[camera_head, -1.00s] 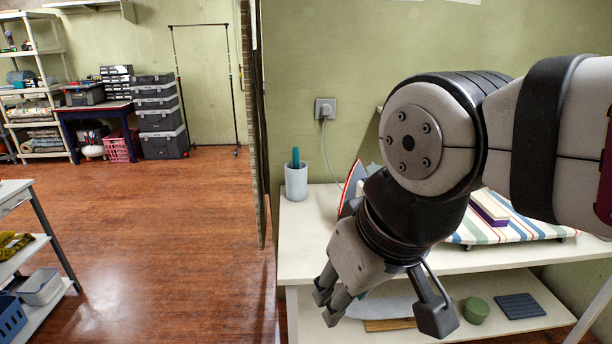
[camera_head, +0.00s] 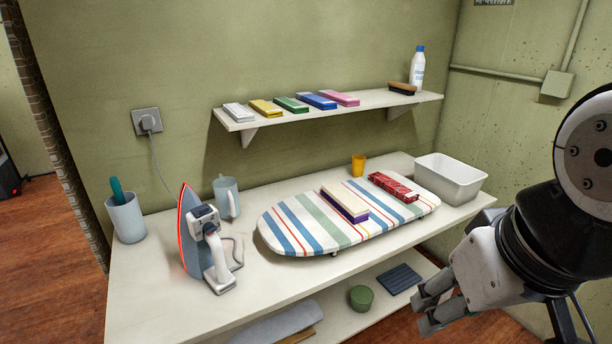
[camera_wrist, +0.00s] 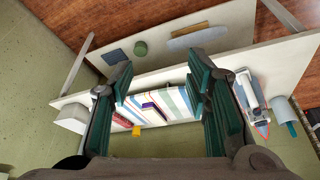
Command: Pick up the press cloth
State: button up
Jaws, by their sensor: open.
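A cream folded cloth (camera_head: 343,196) lies on a purple block (camera_head: 347,209) on the striped ironing board (camera_head: 290,228). A red patterned folded cloth (camera_head: 393,187) lies to its right on the board. I cannot tell for sure which is the press cloth. My gripper (camera_head: 436,306) is open and empty, in front of the table at the lower right, apart from both. In the wrist view my gripper (camera_wrist: 163,78) frames the board between its spread fingers; the red cloth (camera_wrist: 122,119) shows near the left finger.
An iron (camera_head: 205,238) stands upright left of the board, its cord to a wall socket. A glass mug, a cup (camera_head: 126,217), a yellow cup (camera_head: 358,165) and a white bin (camera_head: 452,178) stand on the table (camera_head: 150,294). The wall shelf (camera_head: 238,124) holds several coloured folded pieces.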

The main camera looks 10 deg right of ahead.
aim_at(354, 208)
jog(key=i+l, duration=0.15)
jog(key=i, duration=0.3)
jog(key=i+l+u, duration=0.1)
jog(key=i, duration=0.35)
jog(key=i+l, duration=0.25)
jog(key=i, duration=0.2)
